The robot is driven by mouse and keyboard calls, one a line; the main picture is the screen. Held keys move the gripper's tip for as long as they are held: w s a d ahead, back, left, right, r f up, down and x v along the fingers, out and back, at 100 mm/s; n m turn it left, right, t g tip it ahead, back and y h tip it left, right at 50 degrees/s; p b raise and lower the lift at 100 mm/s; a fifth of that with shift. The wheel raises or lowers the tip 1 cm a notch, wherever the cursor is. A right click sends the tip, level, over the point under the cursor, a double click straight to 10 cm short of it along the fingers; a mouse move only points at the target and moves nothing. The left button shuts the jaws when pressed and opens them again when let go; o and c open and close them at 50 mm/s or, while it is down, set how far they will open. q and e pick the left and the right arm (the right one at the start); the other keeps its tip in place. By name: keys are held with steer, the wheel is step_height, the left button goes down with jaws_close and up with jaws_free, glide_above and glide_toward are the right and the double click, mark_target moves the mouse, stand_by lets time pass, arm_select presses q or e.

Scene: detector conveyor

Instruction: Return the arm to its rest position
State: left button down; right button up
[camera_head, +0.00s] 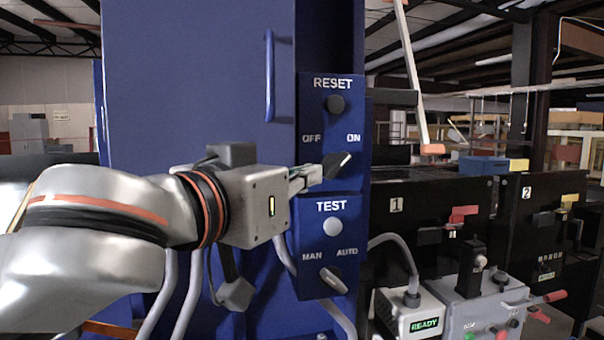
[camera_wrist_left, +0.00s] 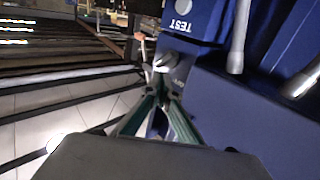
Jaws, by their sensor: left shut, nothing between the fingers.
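My left arm comes in from the left in the head view and reaches to the front of a blue cabinet (camera_head: 200,70). My left gripper (camera_head: 316,174) is shut and empty, its fingertips right beside the black OFF/ON knob (camera_head: 338,165). The knob's pale-marked end points up and right, toward ON. I cannot tell whether the fingertips touch it. In the left wrist view the gripper's fingers (camera_wrist_left: 160,98) converge just short of a knob (camera_wrist_left: 164,63) near the TEST label. My right gripper is not in view.
The panel also has a RESET button (camera_head: 336,104), a white TEST button (camera_head: 333,227) and a MAN/AUTO knob (camera_head: 333,281). A vertical handle (camera_head: 270,76) stands out from the cabinet. At right are a READY box (camera_head: 408,312), a grey control box (camera_head: 482,306) and black numbered units.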

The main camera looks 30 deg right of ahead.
arm_select(q)
steer(key=s+a+b, duration=0.1)
steer(key=s+a, duration=0.1)
steer(key=s, duration=0.5)
steer(key=shift+s+a+f, duration=0.15)
steer(key=shift+s+a, duration=0.05)
steer(key=shift+a, duration=0.2)
steer(key=shift+w, duration=0.1)
